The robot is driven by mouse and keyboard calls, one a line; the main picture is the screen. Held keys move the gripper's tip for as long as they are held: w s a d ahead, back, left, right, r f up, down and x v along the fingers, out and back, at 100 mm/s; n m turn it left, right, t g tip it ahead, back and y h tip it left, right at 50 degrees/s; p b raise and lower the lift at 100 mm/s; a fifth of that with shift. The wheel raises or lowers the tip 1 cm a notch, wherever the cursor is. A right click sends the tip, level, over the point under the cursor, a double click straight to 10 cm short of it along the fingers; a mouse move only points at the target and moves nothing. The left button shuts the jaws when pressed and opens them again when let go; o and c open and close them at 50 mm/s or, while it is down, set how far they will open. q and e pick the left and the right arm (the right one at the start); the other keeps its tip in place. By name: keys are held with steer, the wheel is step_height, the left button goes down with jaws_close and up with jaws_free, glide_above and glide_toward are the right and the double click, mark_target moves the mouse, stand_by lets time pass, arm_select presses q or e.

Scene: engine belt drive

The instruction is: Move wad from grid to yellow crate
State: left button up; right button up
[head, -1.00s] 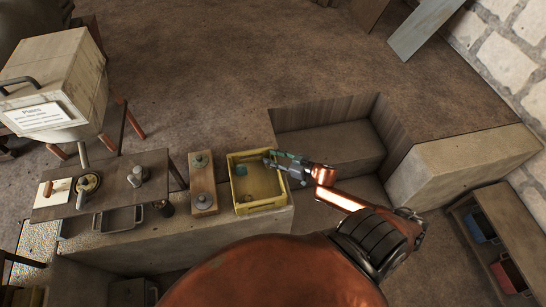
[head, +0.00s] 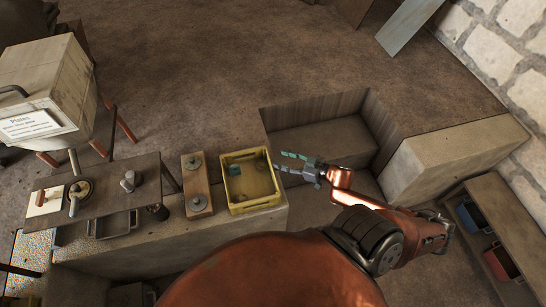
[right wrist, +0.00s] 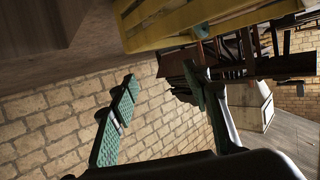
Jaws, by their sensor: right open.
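The yellow crate (head: 232,208) stands on the stone ledge in the middle of the head view. A small teal lump (head: 234,169), which may be the wad, lies inside it near the back left corner. My right gripper (head: 281,162) is open and empty, just right of the crate and apart from it. In the right wrist view its two green fingers (right wrist: 160,73) are spread with nothing between them, and the crate's yellow side (right wrist: 190,22) shows above. A speckled surface (head: 30,250) at the lower left may be the grid. My left gripper is out of view.
A wooden block with two metal knobs (head: 197,186) stands left of the crate. Further left is a small table (head: 110,190) with metal parts. A sunken stone pit (head: 320,140) lies behind the gripper. A shelf with blue and red bins (head: 490,235) is at right.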

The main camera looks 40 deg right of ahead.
steer(key=s+d+f+m+g+h, duration=0.15)
steer(key=s+f, duration=0.35)
steer(key=f, duration=0.5)
steer(key=s+d+f+g+h, duration=0.25)
steer(key=s+f, duration=0.25)
steer(key=f, duration=0.5)
steer(key=s+d+f+m+g+h, duration=0.1)
steer(key=s+d+f, duration=0.1)
steer(key=s+f, duration=0.55)
steer(key=s+a+f+g, duration=0.8)
steer(key=s+a+f, duration=1.2)
steer(key=s+f, duration=0.1)
steer(key=shift+s+f+n+y, duration=0.35)
steer(key=shift+f+y, duration=0.05)
steer(key=shift+f, duration=0.25)
steer(key=shift+c, duration=0.6)
